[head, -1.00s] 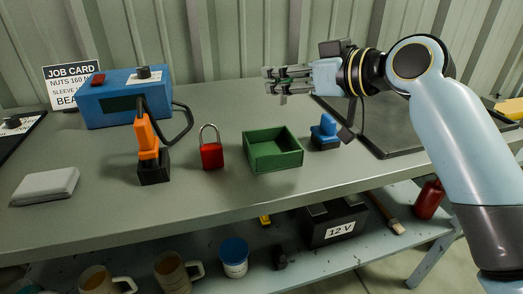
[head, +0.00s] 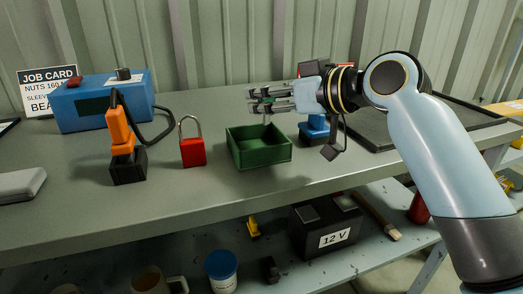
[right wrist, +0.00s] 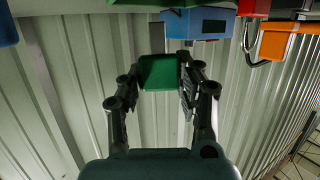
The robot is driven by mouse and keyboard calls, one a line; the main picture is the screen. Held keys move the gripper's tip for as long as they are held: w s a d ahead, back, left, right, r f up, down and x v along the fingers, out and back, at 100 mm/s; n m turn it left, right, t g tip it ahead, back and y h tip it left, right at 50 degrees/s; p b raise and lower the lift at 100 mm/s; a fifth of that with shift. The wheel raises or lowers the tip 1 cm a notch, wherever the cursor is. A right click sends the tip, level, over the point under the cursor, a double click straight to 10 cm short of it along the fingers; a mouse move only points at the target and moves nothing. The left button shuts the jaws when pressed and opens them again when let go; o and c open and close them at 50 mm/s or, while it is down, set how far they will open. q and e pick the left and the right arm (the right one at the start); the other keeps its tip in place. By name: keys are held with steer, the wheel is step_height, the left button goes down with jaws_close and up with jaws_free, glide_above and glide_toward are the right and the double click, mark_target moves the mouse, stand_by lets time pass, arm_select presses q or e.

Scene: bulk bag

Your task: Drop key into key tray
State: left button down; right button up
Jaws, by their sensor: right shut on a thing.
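My right gripper (head: 258,100) is above the open green key tray (head: 258,158), near its back part, and apart from it. It is shut on a flat green piece, which I take to be the key (right wrist: 159,72); it shows between the fingers in the right wrist view. A thin bit hangs below the fingers in the head view, too small to make out. The tray looks empty, though the far inside is partly hidden. A green edge at the top of the right wrist view looks like the tray (right wrist: 184,22). My left gripper is out of view.
A red padlock (head: 192,152) stands left of the tray, then an orange-handled tool (head: 121,130) and a blue box (head: 75,108). A blue-topped item (head: 314,128) stands close on the right, beneath my wrist. A lower shelf holds a 12 V battery (head: 326,226).

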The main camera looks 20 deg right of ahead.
steer(key=o, duration=1.1)
steer(key=shift+c, duration=0.2)
steer(key=v, duration=1.2)
